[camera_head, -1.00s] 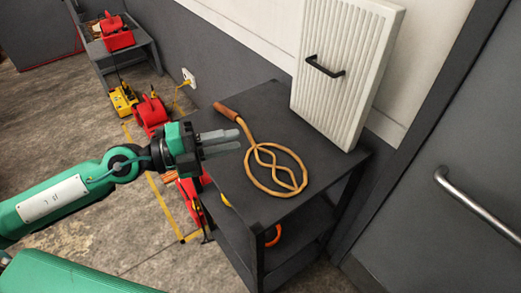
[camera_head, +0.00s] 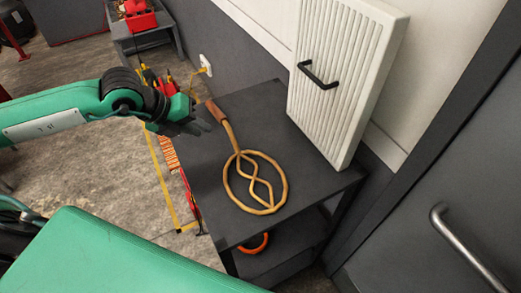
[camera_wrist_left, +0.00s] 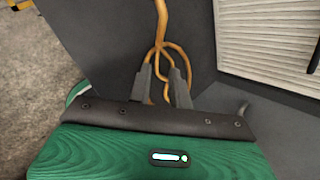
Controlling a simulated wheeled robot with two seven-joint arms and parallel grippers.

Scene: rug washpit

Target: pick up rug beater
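The rug beater (camera_head: 230,186) lies flat on the dark table top (camera_head: 310,175). It has a brown handle (camera_head: 216,111) toward the back left and a tan looped head toward the front. My left gripper (camera_head: 204,126) is just left of the handle in the head view, fingers angled down toward the table. In the left wrist view its two fingers (camera_wrist_left: 163,88) are apart and empty. The beater's shaft and loop (camera_wrist_left: 160,45) show beyond and between them, with part of the loop hidden. My right gripper is not in view.
A white ribbed panel (camera_head: 345,75) with a black handle stands at the table's back. An orange ring (camera_head: 254,243) is on the lower shelf. A grey door with a metal bar handle (camera_head: 465,245) is at right. A red box (camera_head: 139,18) sits on a bench behind.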

